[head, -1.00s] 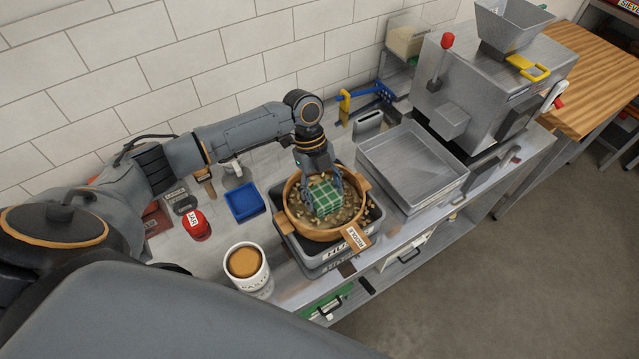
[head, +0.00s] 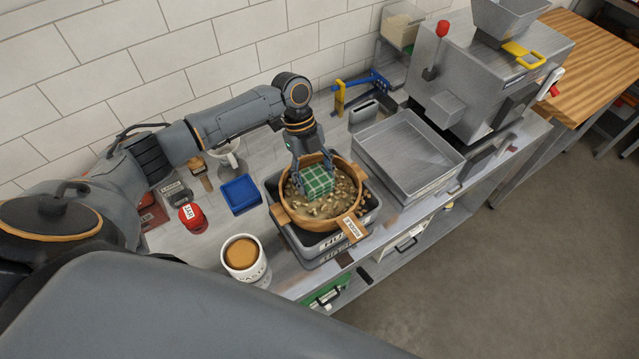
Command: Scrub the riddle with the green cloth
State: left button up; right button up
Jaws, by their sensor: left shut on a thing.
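The riddle (head: 279,214) is a round wooden-rimmed sieve with a label tag, sitting on top of a grey bin (head: 318,247). Pale peanut-like bits lie inside it. The green checked cloth (head: 318,181) is a folded pad inside the riddle, toward its back left. My left gripper (head: 313,171) points down from above and is shut on the cloth, holding it at or just over the bits; exact contact is unclear. My right gripper is not in the head view.
A metal tray (head: 410,158) stands right of the riddle, with a steel machine (head: 480,85) behind. A blue tray (head: 240,194), a red container (head: 192,217) and a white tub (head: 245,262) stand to the left. The tiled wall closes the back.

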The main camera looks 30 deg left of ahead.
pick_arm(q)
jog(key=shift+a+r, duration=0.1)
notch_tip(320, 180, up, 5)
jog(key=p, duration=0.4)
jog(key=shift+r+p, duration=0.15)
jog(key=shift+p, duration=0.15)
jog(key=shift+r, duration=1.35)
jog(key=shift+f, duration=0.1)
